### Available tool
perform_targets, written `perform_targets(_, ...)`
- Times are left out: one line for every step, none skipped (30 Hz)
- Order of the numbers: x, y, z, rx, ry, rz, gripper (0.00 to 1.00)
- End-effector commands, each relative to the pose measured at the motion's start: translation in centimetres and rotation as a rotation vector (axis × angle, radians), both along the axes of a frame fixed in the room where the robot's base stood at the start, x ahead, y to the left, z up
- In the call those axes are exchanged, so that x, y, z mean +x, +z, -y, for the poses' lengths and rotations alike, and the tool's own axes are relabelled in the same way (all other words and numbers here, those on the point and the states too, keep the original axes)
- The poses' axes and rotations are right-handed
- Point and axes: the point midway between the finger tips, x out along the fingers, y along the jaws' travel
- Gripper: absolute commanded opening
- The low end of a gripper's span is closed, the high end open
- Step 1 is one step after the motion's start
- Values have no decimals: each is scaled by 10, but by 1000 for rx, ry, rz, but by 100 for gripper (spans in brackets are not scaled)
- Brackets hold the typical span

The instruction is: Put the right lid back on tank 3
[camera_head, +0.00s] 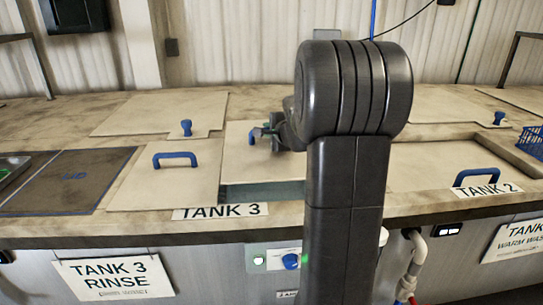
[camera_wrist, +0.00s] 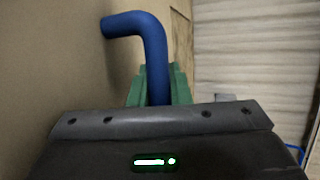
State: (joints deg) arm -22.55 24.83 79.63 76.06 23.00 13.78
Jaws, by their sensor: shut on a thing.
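The right lid (camera_head: 245,165) of tank 3 is a cream panel with a blue handle (camera_head: 252,138), partly hidden behind my arm in the head view. My gripper (camera_head: 266,132) is shut on this handle. In the wrist view the blue handle (camera_wrist: 152,50) stands between the green fingers, with the lid's cream face (camera_wrist: 60,60) at left. Tank 3's label (camera_head: 220,212) is on the front ledge. A grey-green strip of the tank opening (camera_head: 262,192) shows in front of the lid. I cannot tell whether the lid touches the rim.
The left lid (camera_head: 140,185) with its blue handle lies flat beside the opening. Another cream panel (camera_head: 150,112) with a blue knob lies behind it. Tank 2's lid (camera_head: 430,170) is to the right, near a blue basket (camera_head: 531,142). A dark panel (camera_head: 70,180) is at far left.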

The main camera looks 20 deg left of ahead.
Motion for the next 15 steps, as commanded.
perform_targets(1,-11,0,2,-2,-1,0)
perform_targets(1,-15,0,2,-2,-1,0)
perform_targets(0,-20,0,1,-1,0,0)
perform_targets(0,-23,0,2,-2,0,0)
perform_targets(1,-25,0,1,-1,2,0)
perform_targets(1,-27,0,2,-2,2,0)
perform_targets(1,-28,0,2,-1,2,0)
perform_targets(1,-30,0,2,-1,2,0)
perform_targets(1,-34,0,1,-1,2,0)
perform_targets(1,-37,0,2,-1,1,0)
perform_targets(1,-42,0,2,-1,1,0)
perform_targets(1,-48,0,2,-2,-1,0)
perform_targets(1,-52,0,2,-1,-1,0)
perform_targets(1,-56,0,2,-1,-1,0)
perform_targets(0,-60,0,1,0,0,0)
